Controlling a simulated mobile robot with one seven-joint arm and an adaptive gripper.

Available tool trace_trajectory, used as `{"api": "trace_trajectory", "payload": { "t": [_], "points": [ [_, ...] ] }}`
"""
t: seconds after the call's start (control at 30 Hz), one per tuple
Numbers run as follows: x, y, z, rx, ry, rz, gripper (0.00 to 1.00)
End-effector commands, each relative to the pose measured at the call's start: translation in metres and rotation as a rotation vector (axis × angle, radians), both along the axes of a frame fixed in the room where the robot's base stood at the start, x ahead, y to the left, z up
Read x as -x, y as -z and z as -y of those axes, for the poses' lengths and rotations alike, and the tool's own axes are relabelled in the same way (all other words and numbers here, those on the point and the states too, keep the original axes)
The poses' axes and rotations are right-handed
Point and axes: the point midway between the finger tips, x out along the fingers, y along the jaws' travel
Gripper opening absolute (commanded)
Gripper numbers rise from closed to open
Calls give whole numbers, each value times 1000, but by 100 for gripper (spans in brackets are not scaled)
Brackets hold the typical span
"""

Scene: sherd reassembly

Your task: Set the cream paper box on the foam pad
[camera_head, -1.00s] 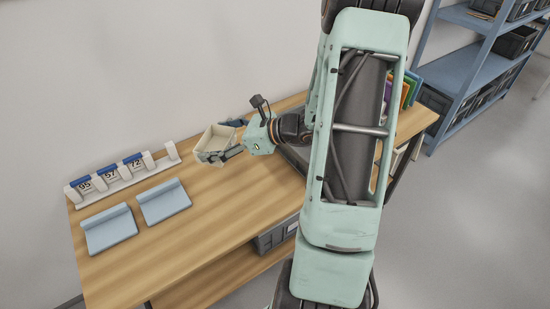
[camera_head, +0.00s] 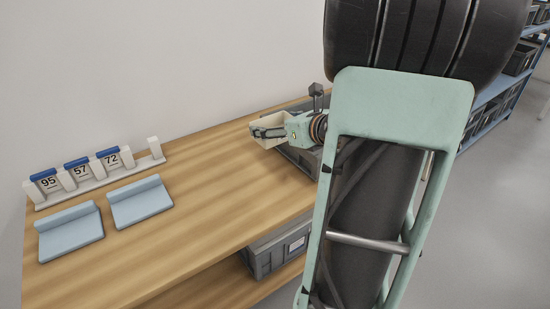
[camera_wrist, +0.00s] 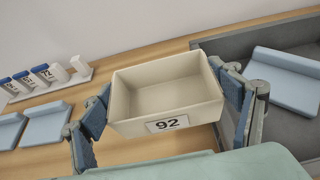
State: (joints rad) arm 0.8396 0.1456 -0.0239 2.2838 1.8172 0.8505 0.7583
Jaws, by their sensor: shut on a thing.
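The cream paper box (camera_wrist: 190,83) is open-topped and empty, with a "92" label on its front wall. My gripper (camera_wrist: 168,108) is shut on it, with blue-padded fingers against its left and right sides. In the head view, the box (camera_head: 269,122) is above the back of the wooden table, and my gripper (camera_head: 272,133) partly covers it. Light blue pads with a raised edge look like foam pads: two lie at the table's left, a nearer one (camera_head: 70,236) and another (camera_head: 140,205). A third pad (camera_wrist: 288,82) lies in a grey tray in the wrist view.
A white rack (camera_head: 100,180) with cards "95", "57" and "72" stands behind the two left pads. The grey tray (camera_wrist: 228,46) is right of the box. The table's middle (camera_head: 200,200) is clear. A grey bin (camera_head: 270,252) sits beneath; blue shelves (camera_head: 490,110) stand right.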

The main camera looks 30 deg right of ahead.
Motion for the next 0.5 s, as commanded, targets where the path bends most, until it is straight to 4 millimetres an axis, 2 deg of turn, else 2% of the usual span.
{"api": "trace_trajectory", "payload": {
  "t": [0.17,0.47,0.5],
  "points": [
    [-18,12,-5,0,8,0,64],
    [-87,46,-32,-2,5,0,64],
    [-92,57,-34,-4,7,-2,64]
  ]
}}
